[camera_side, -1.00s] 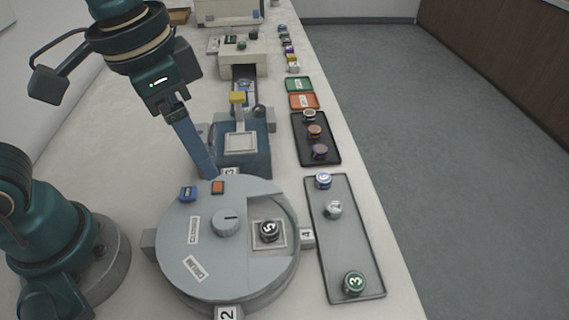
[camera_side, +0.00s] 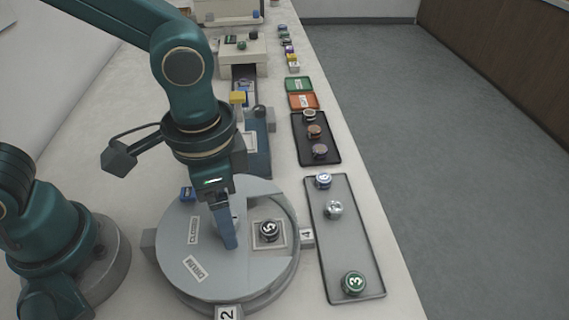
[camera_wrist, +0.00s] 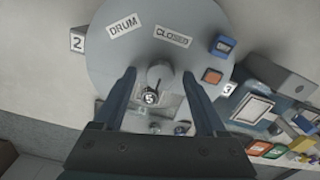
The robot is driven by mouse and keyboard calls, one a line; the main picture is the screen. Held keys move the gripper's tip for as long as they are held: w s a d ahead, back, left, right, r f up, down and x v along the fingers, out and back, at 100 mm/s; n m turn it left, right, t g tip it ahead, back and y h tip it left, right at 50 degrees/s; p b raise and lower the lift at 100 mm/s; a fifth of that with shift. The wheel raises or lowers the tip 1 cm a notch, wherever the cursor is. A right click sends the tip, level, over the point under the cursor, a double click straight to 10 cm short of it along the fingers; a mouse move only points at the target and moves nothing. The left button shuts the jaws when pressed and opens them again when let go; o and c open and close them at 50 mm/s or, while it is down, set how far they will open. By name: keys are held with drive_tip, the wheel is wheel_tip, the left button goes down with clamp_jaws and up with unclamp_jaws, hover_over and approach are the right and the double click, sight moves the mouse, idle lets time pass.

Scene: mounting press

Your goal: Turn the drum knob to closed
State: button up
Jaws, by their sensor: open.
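The round grey drum (camera_side: 180,255) has its top plate facing up, with a CLOSED label (camera_side: 193,230) and a second label (camera_side: 195,268). My gripper (camera_side: 229,238) is open and points down over the knob. I cannot tell its exact height. A black piece marked 5 (camera_side: 269,230) shows in the drum's cut-out.
A grey tray (camera_side: 345,250) with several round pieces lies to the right. A blue press unit (camera_side: 258,158) stands behind the drum.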

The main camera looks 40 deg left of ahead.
clamp_jaws()
idle(1.4)
